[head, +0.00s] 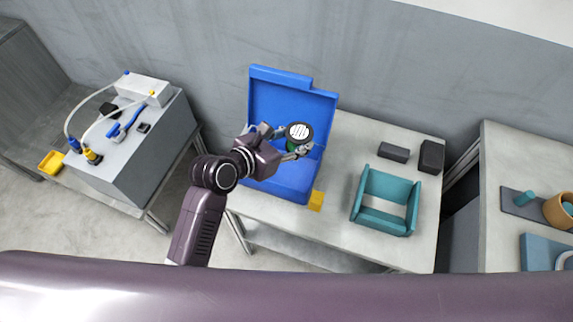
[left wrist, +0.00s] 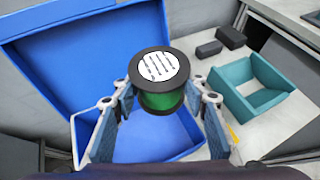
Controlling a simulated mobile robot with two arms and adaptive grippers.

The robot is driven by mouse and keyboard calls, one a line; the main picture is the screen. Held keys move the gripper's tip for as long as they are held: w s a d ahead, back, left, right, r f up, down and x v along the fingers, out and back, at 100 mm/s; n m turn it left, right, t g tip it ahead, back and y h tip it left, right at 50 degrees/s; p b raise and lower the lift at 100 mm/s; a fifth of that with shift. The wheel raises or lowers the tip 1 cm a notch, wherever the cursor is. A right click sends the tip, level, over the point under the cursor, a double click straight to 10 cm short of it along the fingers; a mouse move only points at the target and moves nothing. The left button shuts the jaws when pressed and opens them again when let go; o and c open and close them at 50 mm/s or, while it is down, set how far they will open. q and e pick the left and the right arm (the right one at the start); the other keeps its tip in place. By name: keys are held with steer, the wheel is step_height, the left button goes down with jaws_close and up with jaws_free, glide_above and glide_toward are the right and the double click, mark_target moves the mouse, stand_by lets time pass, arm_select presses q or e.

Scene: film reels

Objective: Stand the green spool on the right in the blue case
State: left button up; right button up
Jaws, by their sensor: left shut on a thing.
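The green spool (left wrist: 158,101) has black flanges and a white striped label on its top. It is upright between the fingers of my left gripper (left wrist: 158,112), which is shut on it. In the head view the spool (head: 299,131) is seen from above, its green core mostly hidden by the top flange. My left gripper (head: 286,145) reaches in from the left over the blue case (head: 293,98). The case stands open on the table with its lid raised at the back. The spool is over the case; its exact height above the floor is unclear. My right gripper is not seen.
A teal open box (head: 388,182) stands right of the case. Two dark blocks (head: 393,152) (head: 431,156) lie behind it. A yellow block (head: 316,200) is at the case's front right corner. A grey bench with cables (head: 130,150) stands left, and another table (head: 500,225) right.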

arm_select(q)
steer(key=shift+w+a+f+b, duration=0.1)
steer(key=shift+f+b, duration=0.3)
steer(key=shift+f, duration=3.15)
steer(key=shift+w+a+f+b, duration=0.1)
steer(key=shift+f+b, duration=0.3)
steer(key=shift+f, duration=3.1)
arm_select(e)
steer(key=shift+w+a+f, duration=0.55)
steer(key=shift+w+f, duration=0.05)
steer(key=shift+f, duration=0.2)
arm_select(q)
steer(key=shift+f, duration=0.45)
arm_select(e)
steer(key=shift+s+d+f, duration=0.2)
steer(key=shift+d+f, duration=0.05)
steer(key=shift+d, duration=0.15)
arm_select(q)
steer(key=shift+f, duration=0.1)
